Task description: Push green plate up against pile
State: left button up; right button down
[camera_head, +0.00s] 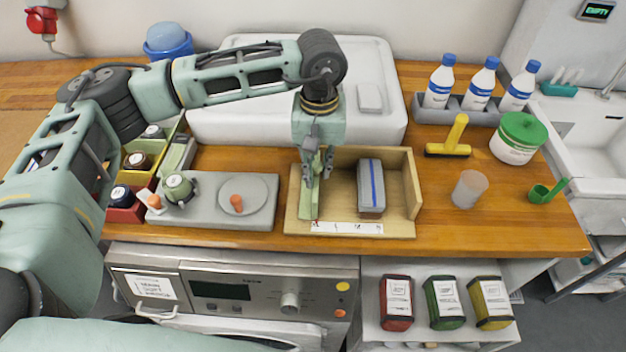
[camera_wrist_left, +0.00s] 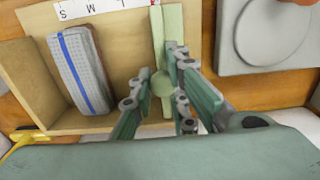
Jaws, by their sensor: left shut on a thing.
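The light green plate (camera_head: 309,200) stands at the left side of a wooden tray (camera_head: 398,230). In the left wrist view the plate (camera_wrist_left: 174,25) is a long narrow strip with a round knob-like part. The pile (camera_head: 371,187) is a grey folded stack with a blue stripe, in the tray's right part; it also shows in the left wrist view (camera_wrist_left: 82,70). Bare tray floor lies between plate and pile. My left gripper (camera_head: 318,176) points down and is shut on the plate; its fingers partly hide it. My right gripper is not in view.
A size strip with letters (camera_head: 347,228) runs along the tray's front. A grey board (camera_head: 205,205) with orange knobs lies left of the tray.

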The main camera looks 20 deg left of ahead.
pick_arm(q)
jog(key=shift+w+d+b, duration=0.35)
jog(key=shift+d+b, duration=0.05)
jog(key=shift+d, duration=0.9)
jog(key=shift+w+d+b, duration=0.4)
jog(key=shift+d, duration=0.85)
jog(key=shift+w+d+b, duration=0.35)
jog(key=shift+d+b, duration=0.05)
jog(key=shift+d, duration=0.9)
jog(key=shift+w+d+b, duration=0.2)
jog(key=shift+w+d, duration=0.05)
jog(key=shift+d, duration=0.65)
jog(key=shift+w+d+b, duration=0.2)
jog(key=shift+w+d, duration=0.1)
jog(key=shift+d, duration=0.6)
jog(key=shift+w+d+b, duration=0.2)
jog(key=shift+w+d, duration=0.05)
jog(key=shift+d, duration=0.65)
jog(key=o, duration=0.8)
jog(key=shift+a, duration=0.1)
jog(key=shift+r, duration=0.1)
notch_tip(320, 180, up, 8)
jog(key=p, duration=0.3)
jog(key=shift+p, duration=0.4)
